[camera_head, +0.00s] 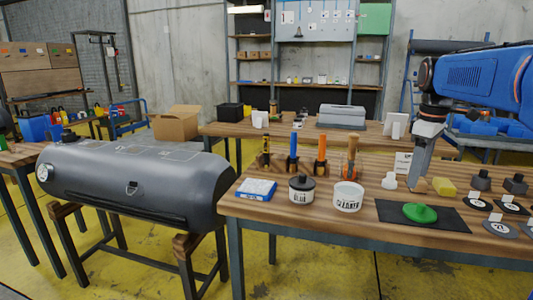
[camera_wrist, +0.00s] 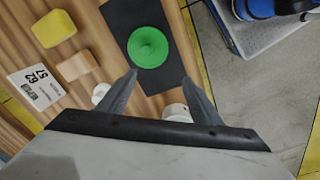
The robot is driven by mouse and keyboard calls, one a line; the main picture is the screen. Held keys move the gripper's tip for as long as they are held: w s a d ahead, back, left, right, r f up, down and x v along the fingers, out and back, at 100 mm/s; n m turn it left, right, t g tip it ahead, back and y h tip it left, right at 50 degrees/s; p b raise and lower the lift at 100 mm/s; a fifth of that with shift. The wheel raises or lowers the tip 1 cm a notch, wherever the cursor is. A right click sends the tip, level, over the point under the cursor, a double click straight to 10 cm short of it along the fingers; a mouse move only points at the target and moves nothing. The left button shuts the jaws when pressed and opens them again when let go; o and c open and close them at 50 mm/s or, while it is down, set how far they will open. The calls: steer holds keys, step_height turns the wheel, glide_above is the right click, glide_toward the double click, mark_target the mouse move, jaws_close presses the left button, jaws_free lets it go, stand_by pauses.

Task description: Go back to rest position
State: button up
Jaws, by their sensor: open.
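My gripper (camera_head: 420,160) hangs from my blue arm over the right part of the wooden workbench (camera_head: 270,212) in the head view. In the wrist view my gripper (camera_wrist: 160,90) shows two dark fingers set wide apart, with nothing between them. A green round lid-like piece (camera_head: 420,213) lies on a black mat (camera_head: 450,222). The green piece also shows in the wrist view (camera_wrist: 148,46), beyond the fingertips. My gripper looks apart from the things on the bench.
A white tub (camera_head: 347,196), a dark tin (camera_head: 301,188), a blue-and-white box (camera_head: 257,190), upright tools (camera_head: 320,153) and a yellow sponge (camera_head: 443,186) stand on the bench. A second bench is behind.

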steer(key=s+a+f+m+t, duration=0.2)
steer(key=s+a+f+m, duration=0.2)
steer(key=s+f, duration=0.5)
steer(key=s+a+f+m+t, duration=0.2)
steer(key=s+a+f, duration=0.6)
steer(key=s, duration=0.9)
step_height(320, 180, down, 2)
steer(key=shift+a+f+m, duration=0.1)
steer(key=shift+a+m, duration=0.15)
steer(key=shift+m, duration=0.95)
